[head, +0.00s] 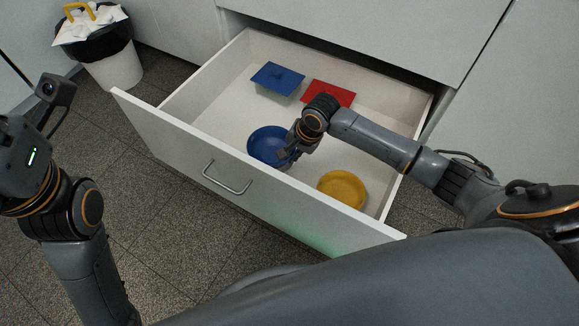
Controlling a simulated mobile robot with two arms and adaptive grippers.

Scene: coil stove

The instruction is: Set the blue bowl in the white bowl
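The blue bowl (262,145) sits inside the open drawer, near the middle of its front wall. My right gripper (284,156) reaches down at the bowl's right rim and covers part of that side. Its fingers are small and dark here, so I cannot tell whether they are open or shut on the rim. I see no white bowl in this view. My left arm is at the left edge, away from the drawer, and its fingers are out of view.
The white drawer (160,134) is pulled out. It also holds a yellow bowl (342,190), a blue-lidded container (278,77) and a red-lidded container (330,92). The drawer floor left of the blue bowl is clear. A lined bin (117,70) stands at the upper left.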

